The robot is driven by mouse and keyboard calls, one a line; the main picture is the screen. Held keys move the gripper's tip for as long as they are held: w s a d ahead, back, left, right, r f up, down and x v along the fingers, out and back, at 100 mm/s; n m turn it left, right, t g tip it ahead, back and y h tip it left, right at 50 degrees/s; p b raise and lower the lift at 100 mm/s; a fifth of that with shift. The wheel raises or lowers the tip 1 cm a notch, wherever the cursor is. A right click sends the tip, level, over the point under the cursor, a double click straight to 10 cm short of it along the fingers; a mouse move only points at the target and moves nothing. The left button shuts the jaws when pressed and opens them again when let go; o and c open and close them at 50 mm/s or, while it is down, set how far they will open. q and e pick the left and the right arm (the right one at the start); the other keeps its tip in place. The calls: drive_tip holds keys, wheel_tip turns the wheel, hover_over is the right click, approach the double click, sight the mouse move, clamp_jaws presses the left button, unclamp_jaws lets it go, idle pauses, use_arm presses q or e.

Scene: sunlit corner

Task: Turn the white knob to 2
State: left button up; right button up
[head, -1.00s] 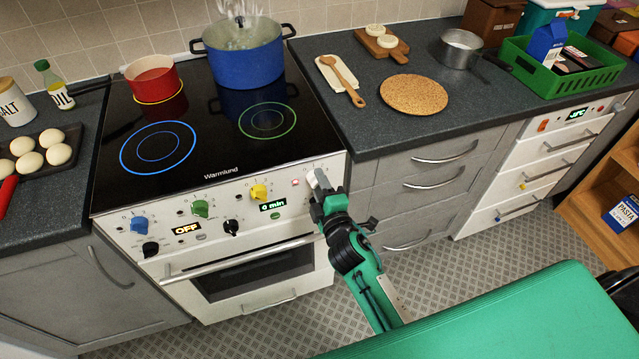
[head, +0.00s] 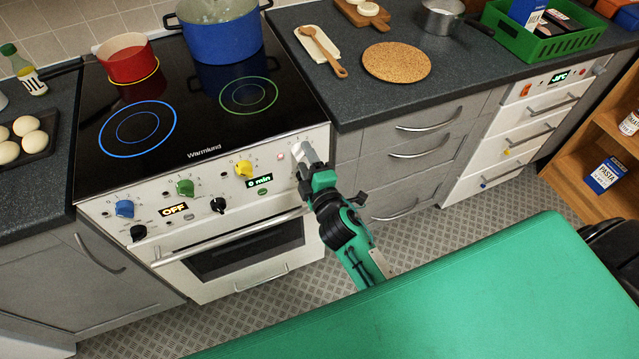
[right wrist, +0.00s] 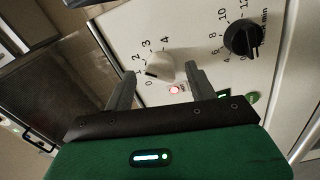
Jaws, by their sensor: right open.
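The white knob (right wrist: 161,68) is on the stove's light front panel, with the figures 0, 2, 3 and 4 printed around it. A dark mark on its rim is on the side near the 0. I cannot tell how far the tips are from the panel. My left gripper is not in view.
A lit red lamp (right wrist: 175,89) and a black minutes knob (right wrist: 243,38) are near the white knob. Yellow (head: 243,168), green (head: 185,187) and blue (head: 124,208) knobs line the panel. The oven handle (head: 232,238) juts out below. A blue pot (head: 222,42) stands on the hob.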

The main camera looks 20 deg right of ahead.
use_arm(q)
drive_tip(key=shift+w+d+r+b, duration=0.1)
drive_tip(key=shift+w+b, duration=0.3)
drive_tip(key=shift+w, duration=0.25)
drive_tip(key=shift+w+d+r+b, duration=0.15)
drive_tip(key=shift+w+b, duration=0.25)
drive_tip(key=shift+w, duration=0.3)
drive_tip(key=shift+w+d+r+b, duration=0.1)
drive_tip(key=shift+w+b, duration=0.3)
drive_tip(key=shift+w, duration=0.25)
use_arm(e)
drive_tip(key=s, duration=1.2)
drive_tip(key=shift+s+d, duration=0.2)
drive_tip(key=shift+s, duration=0.1)
